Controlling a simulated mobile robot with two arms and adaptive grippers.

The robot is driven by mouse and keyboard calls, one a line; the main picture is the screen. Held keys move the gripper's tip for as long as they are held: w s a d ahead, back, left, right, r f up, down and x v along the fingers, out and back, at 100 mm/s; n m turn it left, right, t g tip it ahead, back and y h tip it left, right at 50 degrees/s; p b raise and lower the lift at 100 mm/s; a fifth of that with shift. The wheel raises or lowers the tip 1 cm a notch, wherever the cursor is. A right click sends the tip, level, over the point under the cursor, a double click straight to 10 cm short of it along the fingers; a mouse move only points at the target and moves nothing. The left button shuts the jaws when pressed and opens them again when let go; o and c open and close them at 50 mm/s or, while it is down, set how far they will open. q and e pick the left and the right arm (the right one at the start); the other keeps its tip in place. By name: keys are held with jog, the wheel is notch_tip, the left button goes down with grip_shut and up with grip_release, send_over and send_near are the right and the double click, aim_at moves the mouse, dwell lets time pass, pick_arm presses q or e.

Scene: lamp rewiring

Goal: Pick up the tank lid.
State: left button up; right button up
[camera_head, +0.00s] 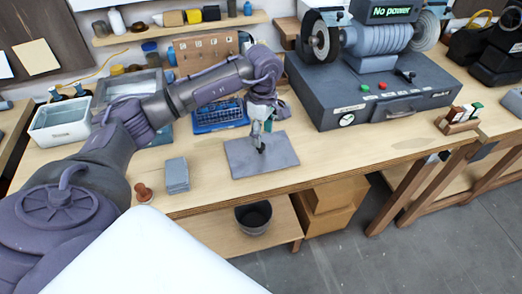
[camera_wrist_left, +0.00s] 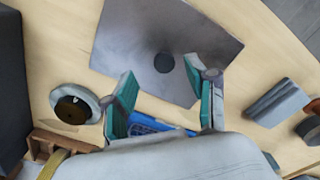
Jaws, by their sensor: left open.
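A flat grey square plate (camera_head: 243,158) with a small dark round knob or spot at its middle lies on the workbench; it looks like the tank lid. It also shows in the left wrist view (camera_wrist_left: 130,45), its dark round spot just beyond the fingertips. My left gripper (camera_head: 261,138) is above the plate, pointing down near its middle. In the wrist view the two teal-padded fingers (camera_wrist_left: 170,85) are spread apart with nothing between them. Whether they touch the plate is unclear. My right gripper is not in view.
A blue tray (camera_head: 208,118) lies just behind the plate. A grey block (camera_head: 177,175) and a small brown knobbed object (camera_head: 143,192) stand left, near the front edge. A large grey grinder base (camera_head: 385,95) stands right. Bare bench (camera_head: 335,148) lies right of the plate.

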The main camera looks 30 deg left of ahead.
aim_at(261, 149)
pick_arm(q)
jog(key=shift+s+a+f+p, duration=0.1)
jog(key=shift+s+f+p, duration=0.2)
jog(key=shift+f+p, duration=0.5)
notch_tip(261, 149, down, 3)
jog(key=shift+r, duration=0.2)
jog(key=shift+a+f+p, duration=0.1)
jog(key=shift+f+p, duration=0.2)
jog(key=shift+f, duration=0.1)
jog(key=c, duration=0.8)
grip_shut()
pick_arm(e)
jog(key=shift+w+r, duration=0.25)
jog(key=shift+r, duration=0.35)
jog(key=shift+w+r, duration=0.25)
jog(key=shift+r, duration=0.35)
